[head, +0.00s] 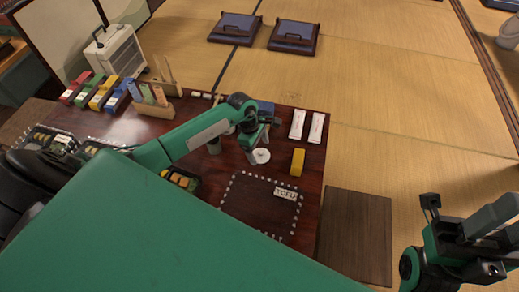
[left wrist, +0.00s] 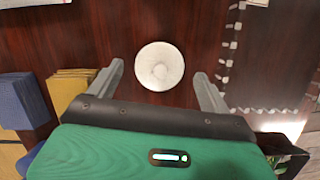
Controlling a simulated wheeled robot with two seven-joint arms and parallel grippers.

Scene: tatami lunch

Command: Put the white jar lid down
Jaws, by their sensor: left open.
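The white jar lid (head: 261,156) lies flat on the dark red-brown table, near its far right part.
A yellow block (head: 297,162) stands right of the lid. Two white packets (head: 306,125) lie behind it. A dotted rectangle with a TOFU label (head: 285,193) is in front. Lunch boxes (head: 181,179) and colored blocks (head: 101,92) are to the left. A brown board (head: 357,232) lies right of the table.

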